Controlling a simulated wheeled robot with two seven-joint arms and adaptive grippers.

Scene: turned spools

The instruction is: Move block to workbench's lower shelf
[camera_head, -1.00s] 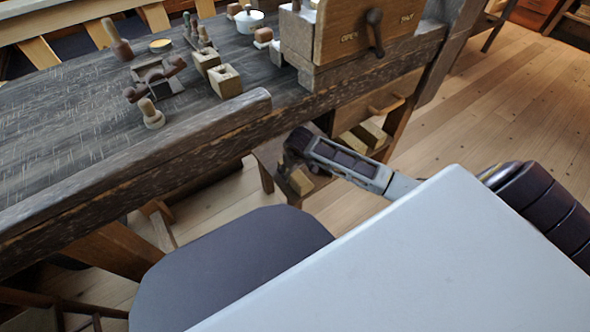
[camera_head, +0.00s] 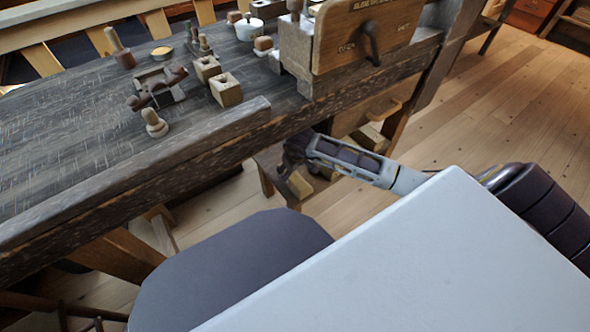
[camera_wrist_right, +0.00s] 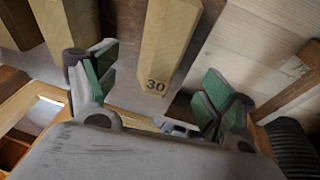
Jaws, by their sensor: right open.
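A long tan wooden block marked "30" (camera_wrist_right: 168,48) shows in the right wrist view, with its numbered end between my right gripper's fingers. My right gripper (camera_wrist_right: 160,85) is open, with green-padded fingers on either side of that end. I cannot tell whether they touch it. In the head view my right gripper (camera_head: 298,152) is low beside the workbench (camera_head: 200,148), by its lower shelf (camera_head: 268,160). A tan block end (camera_head: 300,185) shows just below the gripper. The gripper's fingers are mostly hidden there. My left gripper is not in view.
Other wooden pieces (camera_wrist_right: 73,25) lie left of the marked block. More tan blocks (camera_head: 372,137) sit under the bench at the right. The benchtop holds a wooden spool (camera_head: 154,123), small blocks (camera_head: 226,90) and a cranked wooden box (camera_head: 368,38). A dark seat (camera_head: 230,265) stands in front.

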